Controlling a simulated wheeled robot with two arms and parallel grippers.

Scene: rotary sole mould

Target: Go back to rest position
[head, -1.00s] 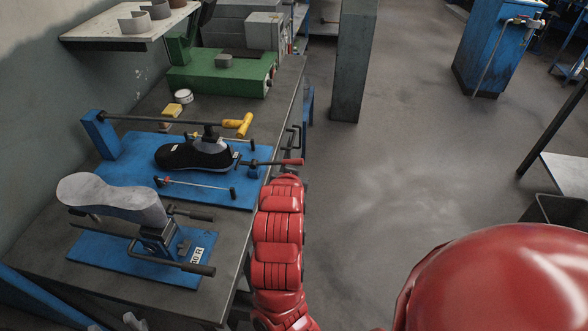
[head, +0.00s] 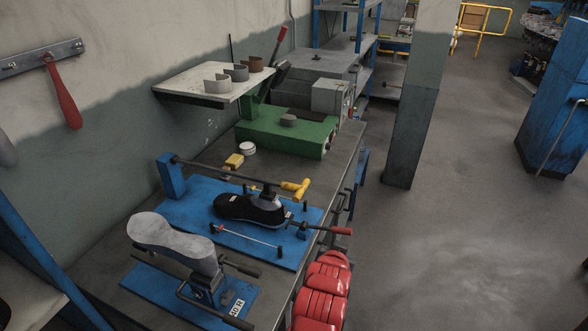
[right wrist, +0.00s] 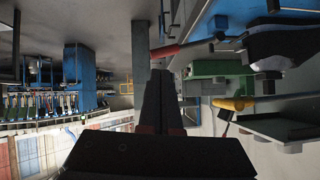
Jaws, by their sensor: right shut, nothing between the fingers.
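My right gripper (right wrist: 158,90) shows in the right wrist view, its dark fingers together and nothing between them. That view is upside down; the workbench fixtures lie to its right, apart from the fingers. In the head view only red links of my arm show at the bottom, beside the bench's right edge; no gripper is visible there. My left gripper is in neither view. A black shoe (head: 250,210) sits on a blue fixture plate (head: 180,212) under a bar with a yellow handle (head: 296,188). A grey sole mould (head: 172,242) stands on the nearer blue fixture.
The bench (head: 95,282) runs along the left wall. A green machine (head: 285,133) stands at its back, below a shelf (head: 190,92). A lever with a red handle (head: 341,231) projects past the bench edge. A grey pillar (head: 412,110) stands right; the floor (head: 460,240) there is clear.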

